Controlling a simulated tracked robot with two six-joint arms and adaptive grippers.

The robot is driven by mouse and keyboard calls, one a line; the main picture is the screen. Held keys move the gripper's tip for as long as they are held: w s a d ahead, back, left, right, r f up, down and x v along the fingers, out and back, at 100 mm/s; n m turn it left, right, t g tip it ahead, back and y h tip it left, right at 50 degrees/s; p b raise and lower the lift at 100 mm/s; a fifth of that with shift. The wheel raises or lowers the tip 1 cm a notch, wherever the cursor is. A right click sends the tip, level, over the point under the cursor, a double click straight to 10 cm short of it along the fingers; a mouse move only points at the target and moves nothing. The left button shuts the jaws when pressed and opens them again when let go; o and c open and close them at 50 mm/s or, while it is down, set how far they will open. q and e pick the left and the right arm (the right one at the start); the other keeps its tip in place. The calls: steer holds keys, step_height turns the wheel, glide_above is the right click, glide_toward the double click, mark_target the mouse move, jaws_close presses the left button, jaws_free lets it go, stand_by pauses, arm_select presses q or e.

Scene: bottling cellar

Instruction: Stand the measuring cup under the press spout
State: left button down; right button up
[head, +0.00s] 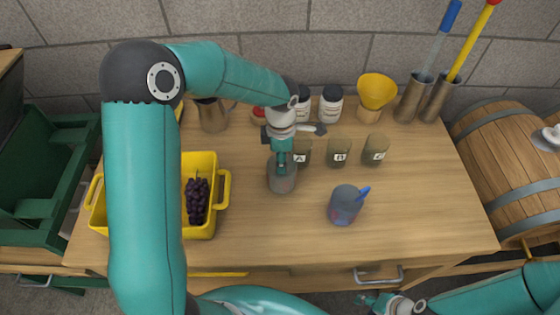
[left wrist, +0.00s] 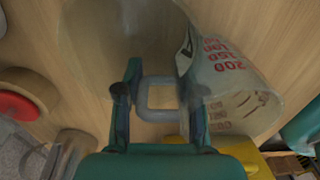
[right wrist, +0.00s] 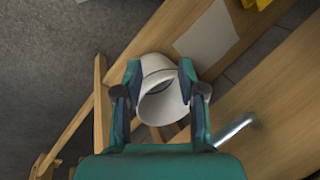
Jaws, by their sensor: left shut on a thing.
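The measuring cup (head: 283,180) is a grey, see-through cup on or just above the table, left of the middle. My left gripper (head: 281,158) is over it. In the left wrist view the fingers (left wrist: 157,98) close around a grey squarish handle, and red numbers show on a clear wall (left wrist: 228,70). Whether the cup touches the table I cannot tell. My right gripper (head: 385,302) is low at the front edge. In the right wrist view its fingers (right wrist: 160,88) stand apart, with a white round vessel (right wrist: 160,97) behind them. I cannot make out the press spout.
Brown jars (head: 339,152) with letter labels stand just right of the left gripper. A bluish cup (head: 344,206) with a blue handle is nearer the front. A yellow crate (head: 204,231) with grapes stands left. White bottles (head: 331,106) and a yellow funnel (head: 377,90) line the back. The right front is clear.

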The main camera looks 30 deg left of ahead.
arm_select(q)
step_height(320, 180, up, 20)
steer(key=shift+f, duration=0.2)
stand_by(0.4)
